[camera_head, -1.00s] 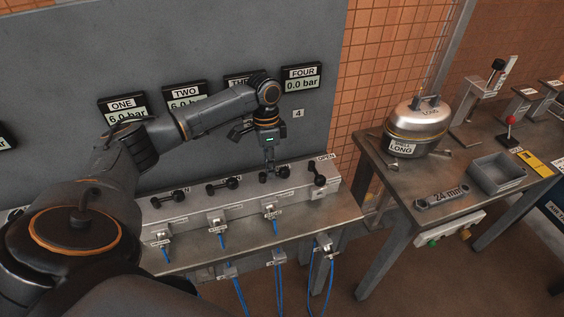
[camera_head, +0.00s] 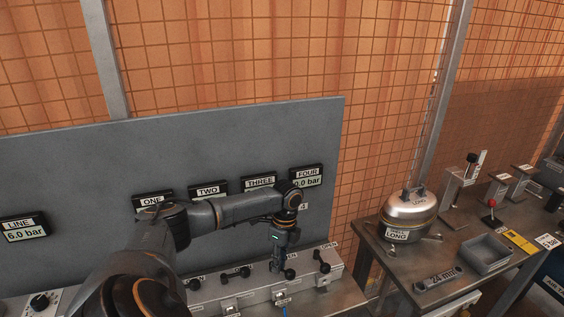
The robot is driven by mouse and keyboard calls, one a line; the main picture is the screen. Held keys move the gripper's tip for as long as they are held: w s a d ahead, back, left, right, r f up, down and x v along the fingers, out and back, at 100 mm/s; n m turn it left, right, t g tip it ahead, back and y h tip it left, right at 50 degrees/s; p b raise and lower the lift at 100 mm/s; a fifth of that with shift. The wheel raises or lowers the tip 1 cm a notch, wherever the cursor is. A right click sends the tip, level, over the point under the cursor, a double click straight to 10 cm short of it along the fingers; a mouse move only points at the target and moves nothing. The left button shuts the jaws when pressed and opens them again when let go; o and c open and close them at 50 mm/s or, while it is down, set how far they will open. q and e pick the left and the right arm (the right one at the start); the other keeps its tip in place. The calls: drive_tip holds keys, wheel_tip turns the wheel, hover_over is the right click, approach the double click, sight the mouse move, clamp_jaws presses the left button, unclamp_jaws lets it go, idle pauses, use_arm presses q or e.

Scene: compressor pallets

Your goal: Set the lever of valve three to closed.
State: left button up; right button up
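The valve block (camera_head: 255,293) runs along the bench at the bottom, with a row of black levers. Valve three's lever (camera_head: 290,274) is third from the left; its dark knob shows just right of my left gripper's tip, and the rest is hidden behind the gripper. My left gripper (camera_head: 277,267) points down at this lever, its narrow tip touching it or very near. I cannot tell whether the fingers are open or shut on it. The gauge THREE (camera_head: 259,182) shows its label, but my arm covers most of its reading. My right gripper is not in view.
Valve four's lever (camera_head: 321,261) stands close on the right, valve two's lever (camera_head: 237,273) on the left. The grey panel (camera_head: 90,180) rises behind, with gauge FOUR (camera_head: 307,177) at 0.0 bar. A side table (camera_head: 440,262) holds a metal pot (camera_head: 408,212) and a tray (camera_head: 486,253).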

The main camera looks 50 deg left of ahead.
use_arm(q)
drive_tip(key=shift+o, duration=0.5)
drive_tip(key=shift+f, duration=0.25)
drive_tip(key=shift+w+a+f, duration=0.25)
drive_tip(key=shift+w+f, duration=0.05)
drive_tip(key=shift+w, duration=0.2)
drive_tip(key=shift+r, duration=0.25)
wheel_tip(320, 180, up, 11)
drive_tip(key=w, duration=0.2)
drive_tip(key=shift+w+a, duration=0.15)
drive_tip(key=shift+a, duration=0.25)
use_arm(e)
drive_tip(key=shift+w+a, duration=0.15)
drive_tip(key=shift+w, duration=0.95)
use_arm(q)
drive_tip(key=shift+r, duration=0.1)
